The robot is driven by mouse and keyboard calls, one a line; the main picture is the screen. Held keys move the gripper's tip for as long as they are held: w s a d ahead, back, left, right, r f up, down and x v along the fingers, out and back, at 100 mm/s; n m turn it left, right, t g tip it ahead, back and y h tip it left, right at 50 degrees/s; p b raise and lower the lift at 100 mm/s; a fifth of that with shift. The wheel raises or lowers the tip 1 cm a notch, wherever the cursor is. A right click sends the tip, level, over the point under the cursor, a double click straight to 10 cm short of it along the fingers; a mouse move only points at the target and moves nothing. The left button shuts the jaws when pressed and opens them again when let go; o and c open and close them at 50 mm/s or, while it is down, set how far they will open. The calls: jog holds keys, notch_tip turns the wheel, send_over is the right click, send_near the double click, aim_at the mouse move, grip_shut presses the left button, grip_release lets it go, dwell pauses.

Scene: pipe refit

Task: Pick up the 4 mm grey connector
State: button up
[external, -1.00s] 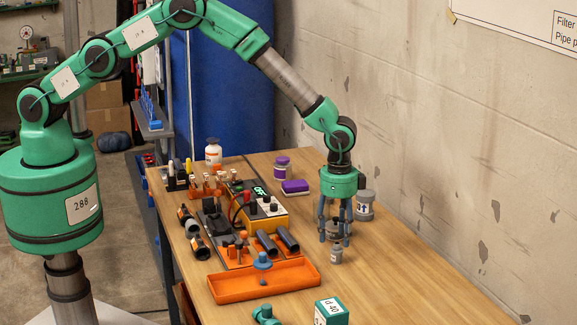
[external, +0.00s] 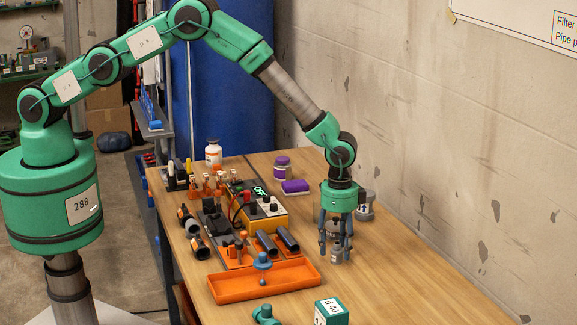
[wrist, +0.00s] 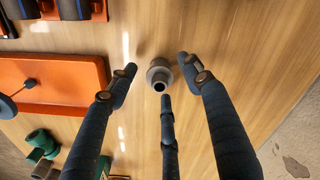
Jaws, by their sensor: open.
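The grey connector (wrist: 160,75) stands upright on the wooden table in the wrist view, its round hole facing up. In the external view the grey connector (external: 336,254) shows at the bottom of my gripper's fingers. My gripper (external: 337,248) points straight down, with its fingers spread around and above the connector. In the wrist view my gripper (wrist: 157,80) has three dark fingers, one on the left, one on the right and one below the connector. Gaps show between the fingertips and the connector. My gripper is open and empty.
An orange tray (external: 232,288) with a blue part in it lies left of the connector. Black pipes (external: 287,239) rest in an orange holder behind the tray. A grey jar (external: 365,207) stands behind my gripper. A green box (external: 333,312) is in front. The table right of the connector is clear.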

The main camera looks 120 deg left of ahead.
jog(key=shift+f, duration=1.05)
grip_shut()
